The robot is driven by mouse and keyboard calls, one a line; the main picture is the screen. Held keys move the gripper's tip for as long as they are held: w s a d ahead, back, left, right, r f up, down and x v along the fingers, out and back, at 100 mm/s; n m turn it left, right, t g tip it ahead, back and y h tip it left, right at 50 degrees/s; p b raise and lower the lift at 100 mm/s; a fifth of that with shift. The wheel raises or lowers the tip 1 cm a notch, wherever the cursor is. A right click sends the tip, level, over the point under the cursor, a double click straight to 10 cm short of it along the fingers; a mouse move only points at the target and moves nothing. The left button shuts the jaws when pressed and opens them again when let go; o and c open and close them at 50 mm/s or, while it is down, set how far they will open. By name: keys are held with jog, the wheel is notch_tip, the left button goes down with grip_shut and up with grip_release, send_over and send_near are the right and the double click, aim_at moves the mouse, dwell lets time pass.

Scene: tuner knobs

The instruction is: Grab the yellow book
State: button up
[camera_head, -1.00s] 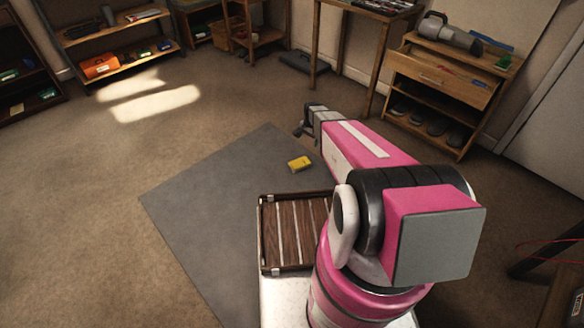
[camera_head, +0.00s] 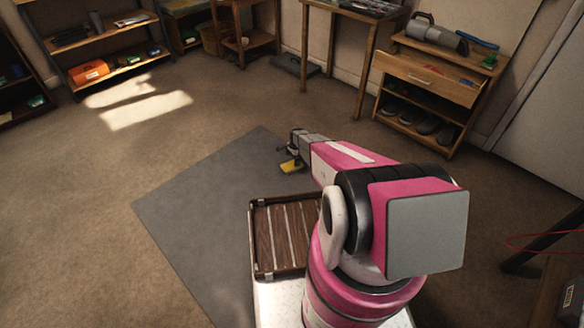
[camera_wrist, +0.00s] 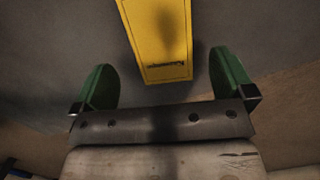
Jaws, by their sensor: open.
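The yellow book (camera_head: 291,165) lies on the grey mat (camera_head: 200,205), near the mat's far corner in the head view. In the wrist view the yellow book (camera_wrist: 158,38) is large at the top middle, and its upper end runs out of the picture. My gripper (camera_wrist: 162,75) is open, with one green finger on each side of the book's near end. No contact with the book shows. In the head view my gripper (camera_head: 288,152) is right at the book and hides part of it.
A slatted wooden tray (camera_head: 283,240) is on my base, beside the arm. A wooden cabinet (camera_head: 430,85) with an open drawer stands at the back right, next to a tall table (camera_head: 335,45). Shelves (camera_head: 110,55) line the back left. The carpet at left is free.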

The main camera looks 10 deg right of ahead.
aim_at(292, 165)
jog(key=shift+a+f, duration=0.2)
jog(key=shift+f, duration=2.85)
jog(key=c, duration=0.9)
